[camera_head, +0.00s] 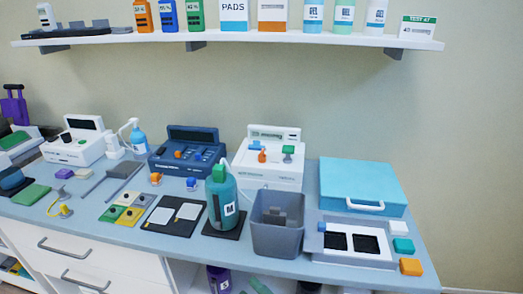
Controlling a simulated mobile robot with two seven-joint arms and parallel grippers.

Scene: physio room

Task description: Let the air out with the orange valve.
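A small orange valve-like part (262,155) stands on top of the white machine (270,176) at the back of the counter, right of centre. A green part (288,152) stands to its right and a small blue part (254,145) lies just behind it. A pale tube leads from the machine's left side towards the teal bottle marked M (221,205), which has a green top and stands on a dark pad in front. I cannot tell how the orange part is turned. Neither of my grippers is in view.
A grey bin (279,238) stands in front of the white machine. A light blue case (361,181) and a tray with dark squares (340,260) are to its right. A dark blue machine (194,148) is to its left. A loaded shelf (230,37) runs above.

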